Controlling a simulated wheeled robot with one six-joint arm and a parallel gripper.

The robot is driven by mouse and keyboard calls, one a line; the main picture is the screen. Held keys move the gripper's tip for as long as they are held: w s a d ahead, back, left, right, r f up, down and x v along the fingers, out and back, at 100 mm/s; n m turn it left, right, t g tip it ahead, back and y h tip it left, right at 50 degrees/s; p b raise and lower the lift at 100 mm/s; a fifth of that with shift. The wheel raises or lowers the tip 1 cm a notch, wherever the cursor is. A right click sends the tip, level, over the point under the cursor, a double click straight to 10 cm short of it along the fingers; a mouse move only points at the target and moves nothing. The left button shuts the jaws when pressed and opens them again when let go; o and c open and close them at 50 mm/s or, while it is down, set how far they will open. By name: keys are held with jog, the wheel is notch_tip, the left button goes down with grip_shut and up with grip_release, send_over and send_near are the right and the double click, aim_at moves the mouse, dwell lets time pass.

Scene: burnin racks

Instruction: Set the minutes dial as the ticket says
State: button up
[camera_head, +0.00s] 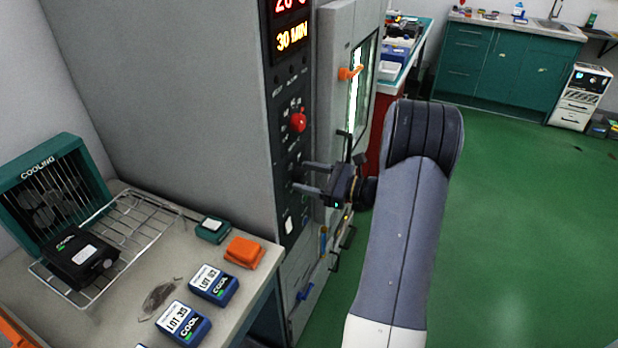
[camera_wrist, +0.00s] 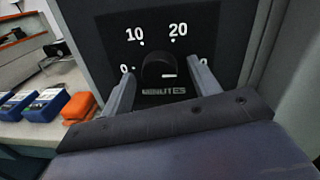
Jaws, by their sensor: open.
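The minutes dial (camera_wrist: 158,68) is a dark round knob on a black panel in the wrist view. Its white mark points right, toward a partly hidden number ending in 0; 0, 10 and 20 are readable around it. The lit display (camera_head: 291,38) in the head view reads 30 MIN. My gripper (camera_head: 303,177) is open at the panel, and in the wrist view its fingers stand on either side of the dial with gaps showing. Whether the fingertips reach around the dial is unclear. I cannot make out a ticket in either view.
A red knob (camera_head: 298,122) sits above my gripper, and an orange door handle (camera_head: 350,72) is to its right. A bench with a wire rack (camera_head: 130,235), a COOLING unit (camera_head: 48,190) and blue LOT packs (camera_head: 184,322) is at left. Green floor (camera_head: 500,210) is open at right.

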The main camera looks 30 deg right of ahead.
jog(key=v, duration=1.1)
jog(key=shift+b, duration=0.45)
jog(key=shift+w, duration=0.1)
jog(key=x, duration=1.1)
jog(key=shift+p, duration=0.4)
